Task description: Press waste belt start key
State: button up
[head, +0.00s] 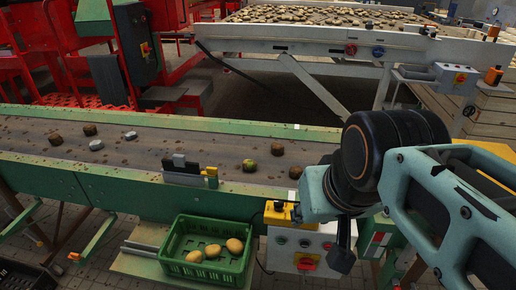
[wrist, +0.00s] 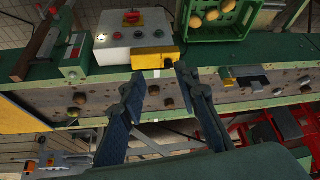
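A white control box (head: 290,245) stands at the front side of the conveyor, right of the green crate. In the head view a dark finger (head: 342,250) hangs at the box's right edge; contact cannot be told.
The green-framed belt (head: 140,143) carries scattered potatoes and stones. A green crate (head: 205,250) with 3 potatoes stands left of the box. A green post with a red label (head: 377,240) stands close on the right. A potato-covered table (head: 330,38) and red machinery are behind.

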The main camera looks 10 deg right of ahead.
grip_shut()
dwell(1.2)
